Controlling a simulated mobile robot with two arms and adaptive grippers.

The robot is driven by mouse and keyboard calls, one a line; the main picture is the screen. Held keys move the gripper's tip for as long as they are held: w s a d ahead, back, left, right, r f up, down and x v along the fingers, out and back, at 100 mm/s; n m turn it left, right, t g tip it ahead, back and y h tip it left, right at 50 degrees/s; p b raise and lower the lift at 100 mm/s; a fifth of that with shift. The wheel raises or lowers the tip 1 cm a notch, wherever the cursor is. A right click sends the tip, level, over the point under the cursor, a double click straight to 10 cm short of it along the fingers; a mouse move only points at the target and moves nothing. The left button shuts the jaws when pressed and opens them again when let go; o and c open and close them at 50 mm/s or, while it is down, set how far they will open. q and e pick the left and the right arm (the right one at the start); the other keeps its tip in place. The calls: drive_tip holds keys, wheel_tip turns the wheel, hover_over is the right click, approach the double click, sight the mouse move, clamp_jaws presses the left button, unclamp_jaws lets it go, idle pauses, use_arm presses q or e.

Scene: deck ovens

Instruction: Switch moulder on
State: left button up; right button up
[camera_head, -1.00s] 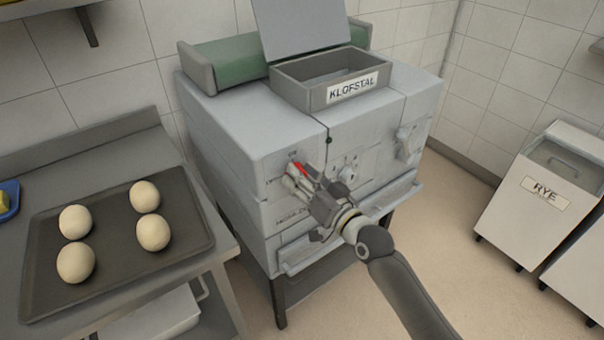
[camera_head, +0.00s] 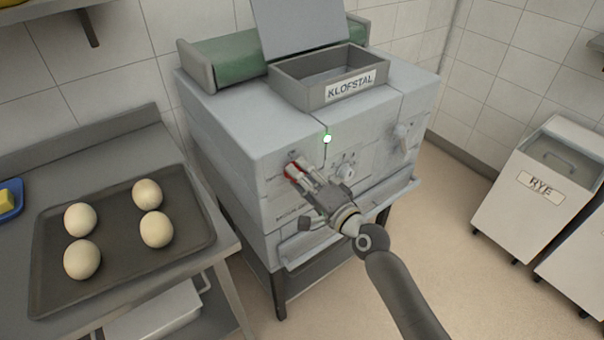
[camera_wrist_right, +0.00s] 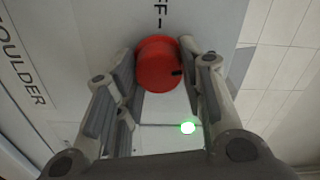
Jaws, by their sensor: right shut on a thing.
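The moulder (camera_head: 240,120) is a pale grey machine with a KLOFSTAL label, in the middle of the head view. My left gripper is not in view.
A grey table on the left holds a dark tray (camera_head: 190,262) with several pale dough balls. A white RYE bin (camera_head: 522,205) stands at the right. Other knobs (camera_head: 345,172) are right of my gripper. Floor is clear between moulder and bin.

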drive_tip(key=shift+m, duration=1.2)
drive_tip(key=o, duration=1)
drive_tip(key=shift+f, duration=0.1)
drive_tip(key=v, duration=1.2)
